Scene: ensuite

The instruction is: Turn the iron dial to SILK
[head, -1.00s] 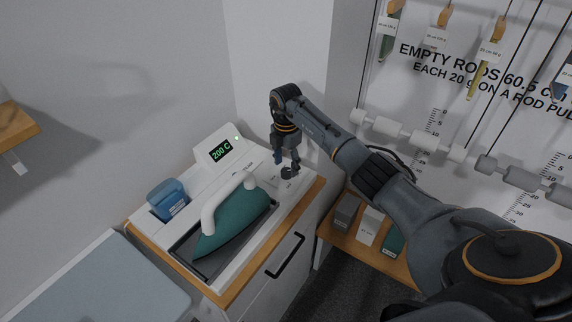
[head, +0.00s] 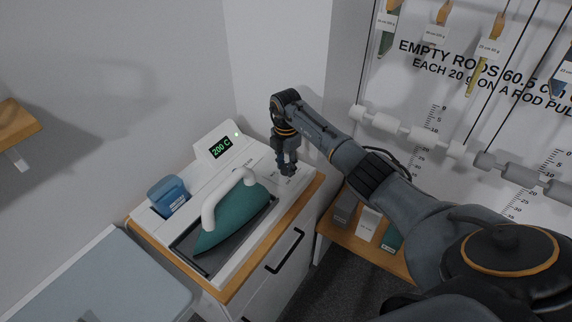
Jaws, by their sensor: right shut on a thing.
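The teal iron (head: 236,217) with its white handle lies on the dark plate of a white station (head: 250,262). A small display (head: 221,147) at the back of the station reads 200 C, with a green light beside it. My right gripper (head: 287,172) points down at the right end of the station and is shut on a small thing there. That spot is where the dial appears to be, but the fingers hide it and I cannot read its marks. My left gripper is not in view.
A blue container (head: 168,195) stands at the station's left. A wooden-topped cabinet (head: 236,287) with a black handle carries the station. A grey-blue board (head: 115,285) is at lower left. Small boxes (head: 367,223) stand on a low shelf at right, below hanging rods.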

